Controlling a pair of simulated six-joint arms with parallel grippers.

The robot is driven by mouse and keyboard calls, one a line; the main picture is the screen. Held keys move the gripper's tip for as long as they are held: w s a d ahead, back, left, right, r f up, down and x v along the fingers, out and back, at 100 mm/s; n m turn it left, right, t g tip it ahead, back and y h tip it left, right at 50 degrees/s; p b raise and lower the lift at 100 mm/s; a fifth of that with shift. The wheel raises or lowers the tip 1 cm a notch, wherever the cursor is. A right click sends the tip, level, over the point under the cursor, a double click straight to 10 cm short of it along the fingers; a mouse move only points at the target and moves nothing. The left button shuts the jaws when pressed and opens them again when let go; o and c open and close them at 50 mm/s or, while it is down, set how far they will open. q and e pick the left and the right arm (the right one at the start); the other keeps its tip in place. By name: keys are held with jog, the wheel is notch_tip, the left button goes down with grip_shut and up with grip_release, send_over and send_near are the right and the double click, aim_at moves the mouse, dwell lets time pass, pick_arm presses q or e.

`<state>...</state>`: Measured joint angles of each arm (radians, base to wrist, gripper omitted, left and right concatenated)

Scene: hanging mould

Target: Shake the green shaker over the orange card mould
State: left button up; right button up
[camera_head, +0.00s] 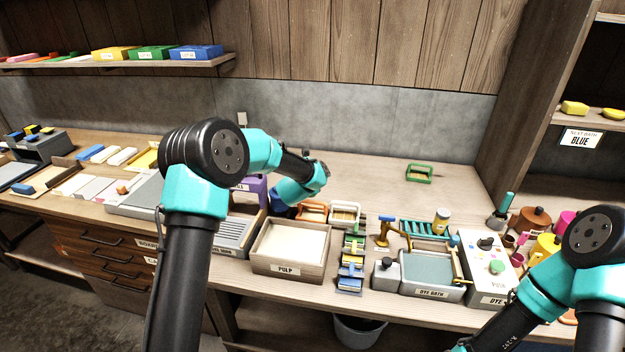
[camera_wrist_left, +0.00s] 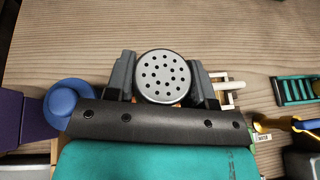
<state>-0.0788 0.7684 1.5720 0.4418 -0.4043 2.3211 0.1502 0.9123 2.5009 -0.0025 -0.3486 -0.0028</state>
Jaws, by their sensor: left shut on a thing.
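My left gripper (camera_wrist_left: 163,82) is shut on a shaker (camera_wrist_left: 162,72), with one finger on each side of its round metal top pierced with many holes. The shaker's green body does not show. In the head view my left wrist hides the gripper and the shaker. An orange frame (camera_head: 306,211), which looks like the orange card mould, lies on the bench just right of my left wrist, partly covered by it. Only small bits of orange show behind my wrist bar in the left wrist view. My right gripper is out of view.
The pulp box (camera_head: 286,269) stands in front of the moulds. A purple object (camera_head: 255,189) is close left of my wrist.

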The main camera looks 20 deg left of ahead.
pick_arm(q)
jog(key=m+y, duration=0.2)
jog(key=a+m+y, duration=0.1)
jog(key=m, duration=0.1)
jog(key=shift+r+m+y, duration=0.2)
jog(key=shift+m+y, duration=0.1)
jog(key=shift+y, duration=0.1)
jog(key=m+y, duration=0.1)
jog(key=m, duration=0.1)
jog(key=shift+a+r+m+y, duration=0.1)
jog(key=shift+r+m+y, duration=0.1)
jog(key=shift+m+y, duration=0.15)
jog(key=shift+s+a+r+m+t+y, duration=0.15)
jog(key=shift+m+y, duration=0.25)
jog(key=shift+m, duration=0.25)
jog(key=shift+w+r+m+t+y, duration=0.15)
jog(key=shift+m+y, duration=0.2)
jog(key=shift+m, duration=0.25)
jog(key=shift+f+m+t+y, duration=0.3)
jog(key=shift+f+m+y, duration=0.4)
jog(key=shift+m, duration=0.4)
jog(key=shift+s+f+m+t+y, duration=0.1)
jog(key=shift+f+m+t+y, duration=0.3)
jog(key=shift+m, duration=0.6)
